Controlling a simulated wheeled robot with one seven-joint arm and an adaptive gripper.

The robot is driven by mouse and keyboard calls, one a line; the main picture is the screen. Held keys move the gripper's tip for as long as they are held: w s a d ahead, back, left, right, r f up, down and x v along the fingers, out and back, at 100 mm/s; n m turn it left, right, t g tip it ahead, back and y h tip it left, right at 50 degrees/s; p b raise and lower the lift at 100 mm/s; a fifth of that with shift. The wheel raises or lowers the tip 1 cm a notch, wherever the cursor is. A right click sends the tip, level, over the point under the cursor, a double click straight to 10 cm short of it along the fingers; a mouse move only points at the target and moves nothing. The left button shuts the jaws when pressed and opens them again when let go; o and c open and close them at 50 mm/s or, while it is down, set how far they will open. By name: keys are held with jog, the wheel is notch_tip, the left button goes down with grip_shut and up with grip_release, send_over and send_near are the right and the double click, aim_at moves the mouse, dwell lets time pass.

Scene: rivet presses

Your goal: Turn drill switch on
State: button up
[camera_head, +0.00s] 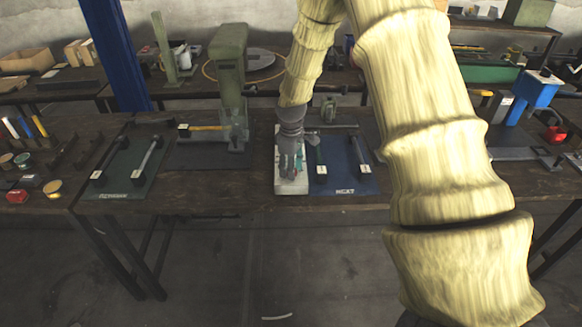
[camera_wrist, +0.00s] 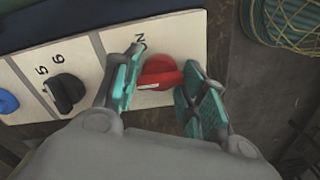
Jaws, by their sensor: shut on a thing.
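A red switch knob (camera_wrist: 160,72) sits on a white panel (camera_wrist: 190,30) in the wrist view, with a black mark like a letter on the panel above it. My gripper (camera_wrist: 158,88) has its teal-padded fingers on the left and right of the knob and is shut on it. The right finger covers part of the knob's handle. In the head view the white panel (camera_head: 292,186) lies on the table, and my gripper (camera_head: 291,172) points down over it; the red knob is mostly hidden there.
A black knob (camera_wrist: 68,92) marked 5 and 6 and a blue knob (camera_wrist: 7,101) are left of the red one. A dark blue mat (camera_head: 345,177) lies right beside the panel. Left of it stands a green press (camera_head: 228,70). A wire basket (camera_wrist: 285,20) shows at upper right.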

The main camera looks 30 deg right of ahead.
jog(key=m+p, duration=0.2)
jog(key=m, duration=0.4)
jog(key=shift+r+m, duration=0.1)
jog(key=shift+m, duration=0.2)
jog(key=m+p, duration=0.1)
jog(key=m, duration=0.6)
jog(key=shift+w+p, duration=0.1)
jog(key=shift+p, duration=0.25)
jog(key=o, duration=0.9)
notch_tip(320, 180, up, 12)
dwell(0.4)
dwell(0.5)
